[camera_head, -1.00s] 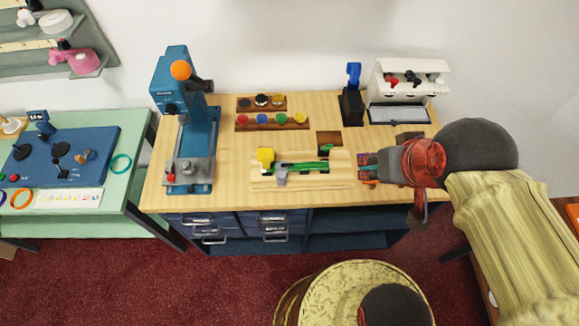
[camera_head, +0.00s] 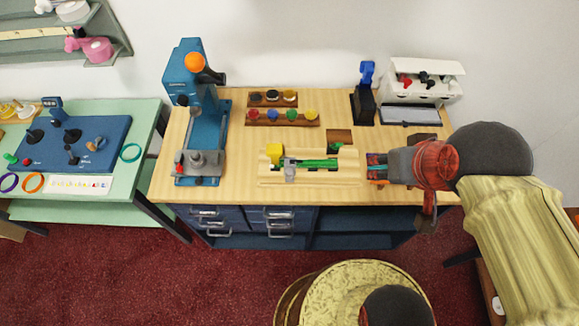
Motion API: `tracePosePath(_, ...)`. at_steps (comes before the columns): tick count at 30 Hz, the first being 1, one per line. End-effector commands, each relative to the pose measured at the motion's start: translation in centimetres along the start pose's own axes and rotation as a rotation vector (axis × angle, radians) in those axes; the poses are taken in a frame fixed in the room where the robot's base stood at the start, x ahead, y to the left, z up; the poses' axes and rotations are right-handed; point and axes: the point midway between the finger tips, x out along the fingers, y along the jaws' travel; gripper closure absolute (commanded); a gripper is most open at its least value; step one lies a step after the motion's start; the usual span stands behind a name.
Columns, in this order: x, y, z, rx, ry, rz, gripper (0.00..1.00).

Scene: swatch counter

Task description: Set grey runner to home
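The grey runner (camera_head: 290,173) sits on a light wooden track board (camera_head: 311,180) at the front middle of the counter, on a green strip (camera_head: 318,163). A small green piece (camera_head: 336,147) lies at the right end of the board. My gripper (camera_head: 376,168) is just right of the board, pointing left, apart from the runner. Its fingers look parted with nothing visible between them. No home mark is readable at this size.
A blue press (camera_head: 196,100) with an orange knob stands at the left. Racks of coloured knobs (camera_head: 282,117) lie behind the board. A blue-topped stand (camera_head: 364,95) and a white box (camera_head: 420,82) stand at the back right. Bare wood lies left of the board.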

Motion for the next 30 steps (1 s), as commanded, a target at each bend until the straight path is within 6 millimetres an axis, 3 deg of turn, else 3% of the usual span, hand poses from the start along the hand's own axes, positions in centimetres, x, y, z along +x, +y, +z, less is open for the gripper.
tracePosePath(8,0.0,0.0,0.0,-0.001,0.000,-0.001,0.62)
tracePosePath(12,1.0,-1.1,0.4,-0.038,-0.025,-0.020,0.62)
tracePosePath(17,5.8,-4.5,1.3,-0.144,-0.170,-0.062,0.62)
tracePosePath(30,21.0,-17.8,-0.5,-0.613,-0.494,-0.151,0.62)
